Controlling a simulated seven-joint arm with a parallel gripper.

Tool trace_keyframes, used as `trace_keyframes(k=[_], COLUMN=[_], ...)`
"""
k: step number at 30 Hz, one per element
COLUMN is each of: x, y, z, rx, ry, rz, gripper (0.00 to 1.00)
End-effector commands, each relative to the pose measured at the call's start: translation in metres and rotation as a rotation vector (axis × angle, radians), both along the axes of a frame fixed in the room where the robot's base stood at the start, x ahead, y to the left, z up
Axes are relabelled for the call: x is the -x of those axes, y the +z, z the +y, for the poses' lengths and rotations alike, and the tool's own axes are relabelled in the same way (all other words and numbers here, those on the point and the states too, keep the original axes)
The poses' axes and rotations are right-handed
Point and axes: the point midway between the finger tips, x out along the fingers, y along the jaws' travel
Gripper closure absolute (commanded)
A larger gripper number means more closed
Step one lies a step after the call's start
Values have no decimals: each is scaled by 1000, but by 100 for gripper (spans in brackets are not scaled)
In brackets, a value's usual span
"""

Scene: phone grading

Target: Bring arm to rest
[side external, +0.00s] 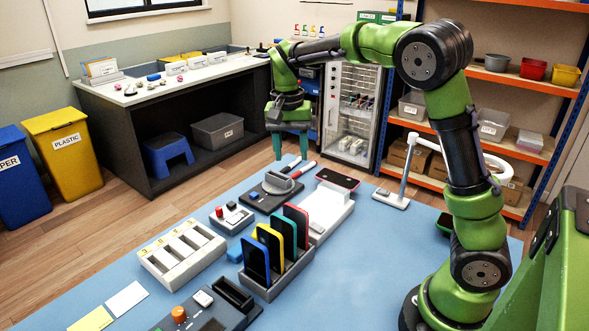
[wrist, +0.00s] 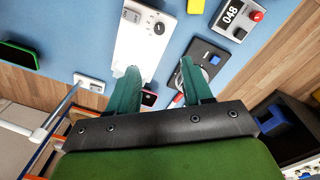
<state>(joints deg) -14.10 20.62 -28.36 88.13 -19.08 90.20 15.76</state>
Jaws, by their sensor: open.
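My gripper (side external: 289,150) hangs at the far side of the blue work mat (side external: 215,278), pointing down with its teal fingers apart. It is raised above the surface and nothing is between the fingers in the side view. In the wrist view my gripper (wrist: 159,72) also shows its two fingers spread. A phone with a red edge (side external: 337,180) lies at the far end of a white device (side external: 325,208). It shows partly behind a finger in the wrist view (wrist: 149,98). A rack (side external: 268,289) holds several upright coloured phones.
A black device with a round part (side external: 272,192) sits near the gripper. A white lamp stand (side external: 391,198) and a green-edged phone (side external: 443,224) are at right. A white slotted tray (side external: 180,250) and a control box (side external: 205,312) are nearer. A dark bench (side external: 120,145) stands behind.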

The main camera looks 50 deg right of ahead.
Motion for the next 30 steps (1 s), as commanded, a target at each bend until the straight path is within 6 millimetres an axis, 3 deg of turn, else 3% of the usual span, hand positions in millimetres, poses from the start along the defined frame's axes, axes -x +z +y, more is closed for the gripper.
trace_keyframes(k=[5,11,21,25,30], x=[7,48,139,166,182], y=[-16,-5,22,24,30], z=[7,37,87,96,99], rx=[-17,-107,-102,-58,-21], ry=[117,312,587,633,644], rz=[-29,-183,-518,-609,-671], gripper=[50,50,50,50,50])
